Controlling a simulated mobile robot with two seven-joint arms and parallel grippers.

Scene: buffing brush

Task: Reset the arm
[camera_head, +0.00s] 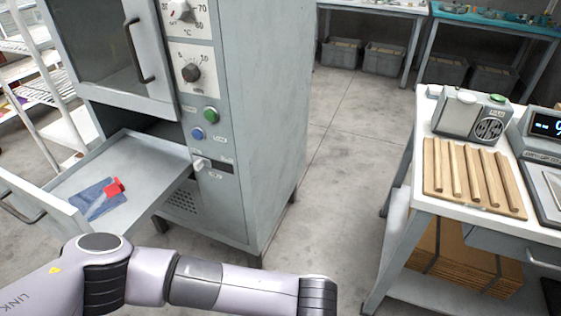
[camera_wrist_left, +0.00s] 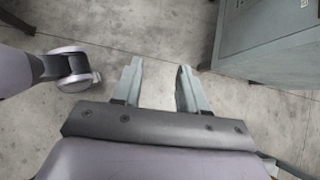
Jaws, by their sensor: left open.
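My left arm (camera_head: 200,283) crosses the bottom of the head view from the left, below the open drawer. Its gripper is outside the head view. In the left wrist view my left gripper (camera_wrist_left: 160,85) has its two fingers apart with only grey concrete floor between them. It holds nothing. My right gripper is in neither view.
A grey oven cabinet (camera_head: 245,110) stands at left, its drawer (camera_head: 150,160) pulled out with a blue cloth (camera_head: 95,198) and a red item (camera_head: 114,187) inside. A workbench (camera_head: 420,190) with a slatted wooden board (camera_head: 465,180) stands at right. Floor between is clear.

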